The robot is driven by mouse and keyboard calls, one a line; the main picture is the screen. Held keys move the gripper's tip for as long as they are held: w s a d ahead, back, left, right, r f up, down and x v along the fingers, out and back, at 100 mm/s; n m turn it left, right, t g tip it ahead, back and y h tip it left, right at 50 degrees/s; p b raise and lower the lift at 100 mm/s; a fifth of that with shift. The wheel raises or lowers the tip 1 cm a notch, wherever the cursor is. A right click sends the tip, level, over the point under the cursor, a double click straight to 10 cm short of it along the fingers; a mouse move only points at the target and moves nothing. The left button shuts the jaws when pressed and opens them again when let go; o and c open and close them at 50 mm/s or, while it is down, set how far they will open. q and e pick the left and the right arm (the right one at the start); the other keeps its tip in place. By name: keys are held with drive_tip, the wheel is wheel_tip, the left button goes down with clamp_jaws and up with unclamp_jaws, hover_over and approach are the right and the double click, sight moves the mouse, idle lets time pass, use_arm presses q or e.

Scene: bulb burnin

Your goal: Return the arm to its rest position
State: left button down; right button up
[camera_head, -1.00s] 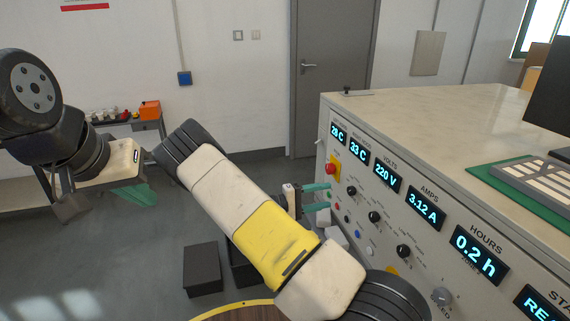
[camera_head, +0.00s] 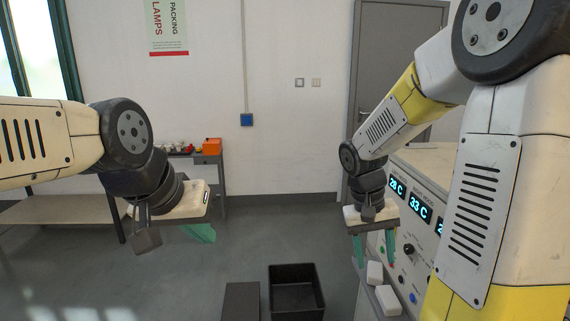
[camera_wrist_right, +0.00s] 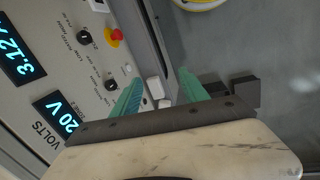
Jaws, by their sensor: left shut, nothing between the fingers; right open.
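My right gripper (camera_head: 375,252) hangs fingers down just in front of the control panel (camera_head: 415,235). Its two green fingers are apart with nothing between them. The right wrist view also shows this open gripper (camera_wrist_right: 158,88), with the panel (camera_wrist_right: 60,65) at left and grey floor at right. My right arm rises high and bends down to the hand. My left gripper (camera_head: 200,234) is at the left, over the floor, pointing down. Its green fingers are together and it holds nothing; its wrist hides part of it.
Two white blocks (camera_head: 374,272) (camera_head: 388,300) sit on a ledge at the panel's front, close below my right gripper. A black open bin (camera_head: 296,270) and a dark box (camera_head: 241,302) stand on the floor between the arms. A shelf with an orange box (camera_head: 211,145) is behind.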

drive_tip(key=s+a+r+n+t+y, duration=0.1)
drive_tip(key=s+a+r+t+y, duration=0.3)
drive_tip(key=s+r, duration=0.6)
drive_tip(key=shift+a+r+t+y, duration=0.4)
drive_tip(key=shift+a+r+t, duration=0.8)
drive_tip(key=shift+r+t, duration=0.3)
